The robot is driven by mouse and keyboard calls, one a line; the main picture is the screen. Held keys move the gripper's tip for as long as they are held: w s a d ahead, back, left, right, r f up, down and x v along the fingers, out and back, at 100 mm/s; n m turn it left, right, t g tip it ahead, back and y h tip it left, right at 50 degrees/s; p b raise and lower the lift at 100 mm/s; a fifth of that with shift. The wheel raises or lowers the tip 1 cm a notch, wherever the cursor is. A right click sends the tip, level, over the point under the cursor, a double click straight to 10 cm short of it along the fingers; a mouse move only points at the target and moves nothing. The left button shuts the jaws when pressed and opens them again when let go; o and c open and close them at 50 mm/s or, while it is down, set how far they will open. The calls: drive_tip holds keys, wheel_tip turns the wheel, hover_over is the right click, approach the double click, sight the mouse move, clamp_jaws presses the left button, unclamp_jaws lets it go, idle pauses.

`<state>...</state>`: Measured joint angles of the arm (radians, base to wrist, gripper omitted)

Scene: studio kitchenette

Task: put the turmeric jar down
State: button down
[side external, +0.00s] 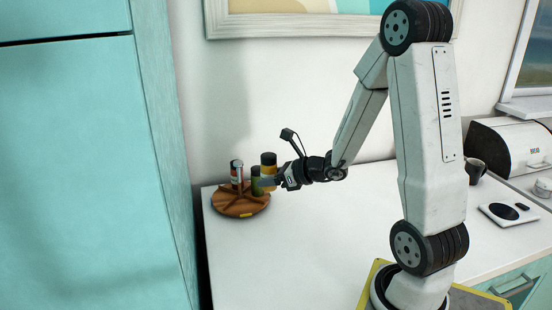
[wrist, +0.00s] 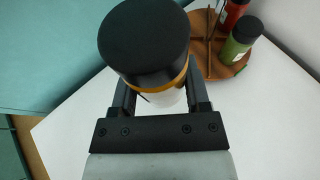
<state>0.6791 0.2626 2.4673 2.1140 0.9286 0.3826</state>
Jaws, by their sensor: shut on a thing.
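The turmeric jar (side external: 268,162) has a dark lid and a yellow-orange body. In the wrist view its black lid (wrist: 145,35) fills the upper middle and hides most of the body. My gripper (side external: 268,182) is shut on the jar, with one finger on each side in the wrist view (wrist: 160,98). The jar looks upright. It is by the right edge of a round wooden spice carousel (side external: 228,206) in the side view. The jar's base is partly hidden, so I cannot tell whether it touches anything.
A red jar (wrist: 232,14) and a green jar (wrist: 241,40) stand on the carousel, between wooden dividers. The teal cabinet (side external: 90,170) rises to the left. The white counter (side external: 300,240) is clear in front. A dark mug (side external: 475,171) and a scale (side external: 508,213) are far right.

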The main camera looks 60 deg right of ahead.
drive_tip(key=w+d+f, duration=0.2)
drive_tip(key=w+f, duration=0.1)
drive_tip(key=w, duration=0.4)
hover_over(244, 207)
drive_tip(key=f, duration=0.3)
drive_tip(key=s+f, duration=0.1)
drive_tip(key=shift+a+f, duration=0.1)
drive_tip(key=shift+f, duration=0.3)
drive_tip(key=shift+w+f, duration=0.25)
drive_tip(key=shift+w, duration=0.05)
drive_tip(key=shift+w+f, duration=0.25)
drive_tip(key=shift+f, duration=1.6)
drive_tip(key=shift+f, duration=0.1)
drive_tip(key=shift+c, duration=0.3)
unclamp_jaws()
